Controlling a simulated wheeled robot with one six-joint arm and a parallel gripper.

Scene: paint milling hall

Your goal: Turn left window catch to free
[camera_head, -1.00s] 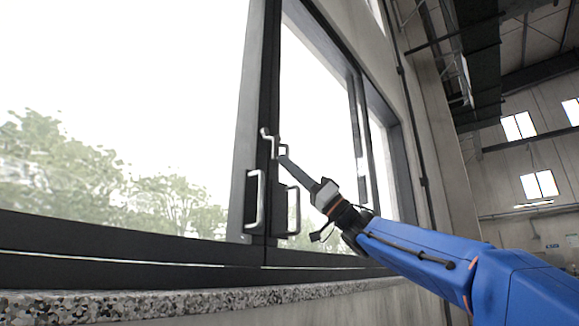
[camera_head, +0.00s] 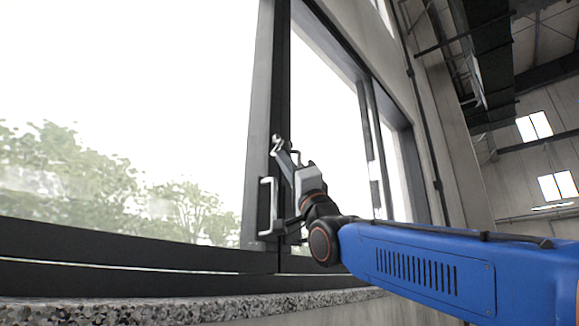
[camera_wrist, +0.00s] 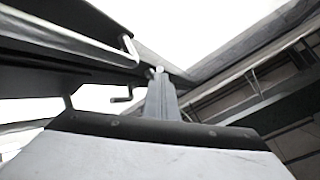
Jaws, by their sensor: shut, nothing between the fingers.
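The window catch (camera_head: 277,141) is a small silver cranked lever on the dark upright where the window frames meet, above the pull handles. My gripper (camera_head: 284,156) is shut and empty, its narrow fingers pointing up at the catch from just below. The tips look very close to the catch; I cannot tell whether they touch it. In the wrist view my gripper (camera_wrist: 160,72) reaches up beside the dark frame. A small dark hooked piece (camera_wrist: 122,97) shows left of the fingers; I cannot tell which part it is.
A silver pull handle (camera_head: 265,205) stands on the left frame, close to my wrist. A second handle is mostly hidden behind my wrist. A speckled stone sill (camera_head: 150,308) runs below the window. The hall to the right is open.

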